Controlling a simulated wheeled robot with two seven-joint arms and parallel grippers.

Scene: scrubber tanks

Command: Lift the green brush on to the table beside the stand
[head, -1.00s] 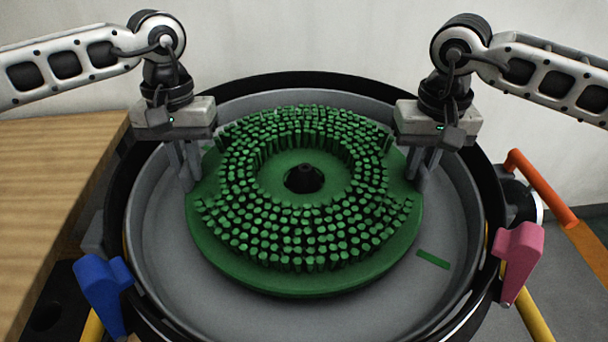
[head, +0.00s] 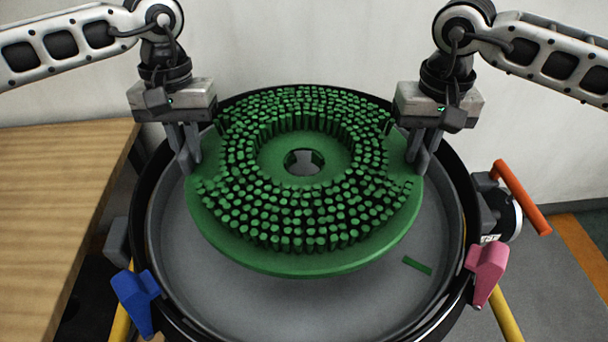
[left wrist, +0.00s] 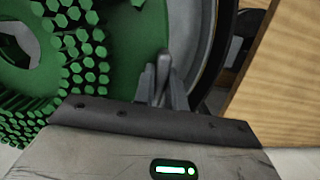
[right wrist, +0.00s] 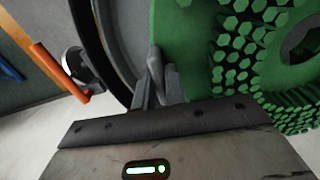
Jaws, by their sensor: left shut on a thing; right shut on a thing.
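The round green brush (head: 302,262) is a disc with dense green bristles pointing up and a hole in its middle. It hangs level above the grey basin of the round stand (head: 340,310); grey shows through the hole. My left gripper (head: 188,160) is shut on the brush's left edge. My right gripper (head: 419,160) is shut on its right edge. The left wrist view shows the brush (left wrist: 125,40) beside the fingers (left wrist: 162,85). The right wrist view shows it (right wrist: 190,60) beside the fingers (right wrist: 158,85). The wooden table (head: 60,190) is at the left.
The visible tabletop is bare. A blue clamp (head: 136,300) and a pink clamp (head: 487,270) sit at the stand's front rim. An orange handle (head: 521,197) sticks out at the right. A small green strip (head: 417,265) shows against the basin. A pale wall stands behind.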

